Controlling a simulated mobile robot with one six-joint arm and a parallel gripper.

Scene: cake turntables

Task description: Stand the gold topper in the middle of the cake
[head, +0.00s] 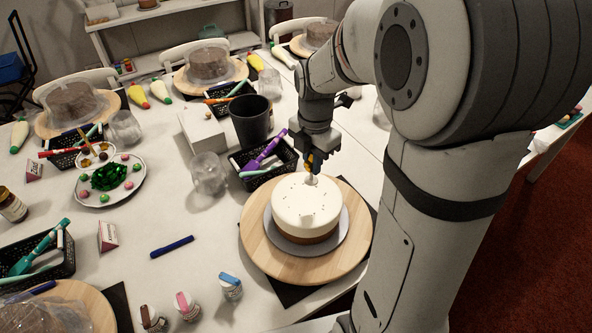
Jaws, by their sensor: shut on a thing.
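The cake (306,206) is round, with a smooth white top and a brown lower side. It stands on a grey board (283,241) on a wooden turntable (262,254). My gripper (311,167) points down over the back part of the cake, close above its top. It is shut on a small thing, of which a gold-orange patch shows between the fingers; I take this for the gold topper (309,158). A small pale lump shows just below the fingertips at the cake's top. Whether it touches the cake is hard to tell. The fingers hide most of the held thing.
Behind the cake are a black basket (284,178) with a purple tool, a dark cup (251,122) and a clear cup (208,174). A plate (133,191) with decorations is farther left. Other covered cakes stand behind.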

